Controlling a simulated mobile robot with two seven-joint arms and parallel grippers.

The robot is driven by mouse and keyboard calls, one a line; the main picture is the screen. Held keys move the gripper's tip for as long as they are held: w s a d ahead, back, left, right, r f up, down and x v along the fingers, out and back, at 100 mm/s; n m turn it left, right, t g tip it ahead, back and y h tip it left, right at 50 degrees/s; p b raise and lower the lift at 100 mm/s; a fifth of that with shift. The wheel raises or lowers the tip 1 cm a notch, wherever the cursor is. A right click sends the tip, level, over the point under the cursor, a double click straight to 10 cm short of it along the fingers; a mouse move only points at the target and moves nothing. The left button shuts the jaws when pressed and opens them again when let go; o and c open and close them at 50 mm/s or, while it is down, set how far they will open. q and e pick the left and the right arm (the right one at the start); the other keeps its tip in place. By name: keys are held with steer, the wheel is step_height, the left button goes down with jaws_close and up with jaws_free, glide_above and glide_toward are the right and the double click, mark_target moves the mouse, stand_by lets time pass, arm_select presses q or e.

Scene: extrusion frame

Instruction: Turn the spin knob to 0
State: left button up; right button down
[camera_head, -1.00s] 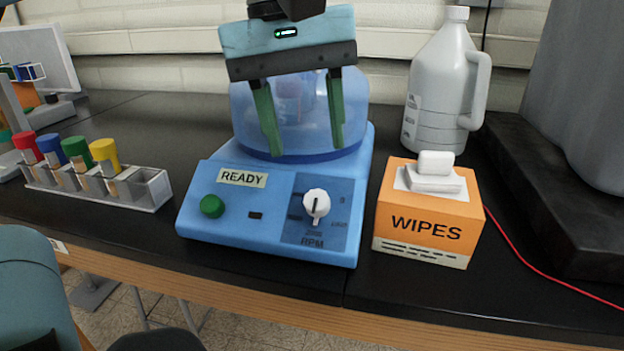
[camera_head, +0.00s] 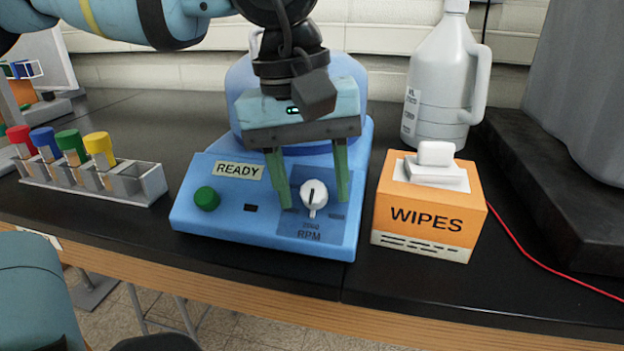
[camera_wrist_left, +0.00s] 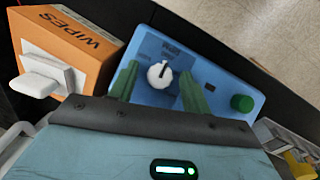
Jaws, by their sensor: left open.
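The left wrist view also shows the knob (camera_wrist_left: 159,75) between the two fingers. I cannot tell whether the fingers touch it. The gripper hides part of the dial's scale, and I see no 0 mark. The right gripper does not show.
An orange wipes box (camera_head: 428,215) stands close to the right of the centrifuge, with a white jug (camera_head: 436,90) behind it. A rack (camera_head: 130,183) with several colour-capped tubes stands at the left. A green button (camera_head: 207,198) and a READY label are on the panel.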

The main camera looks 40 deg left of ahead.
arm_select(q)
steer(key=c, duration=1)
steer(key=shift+n, duration=0.3)
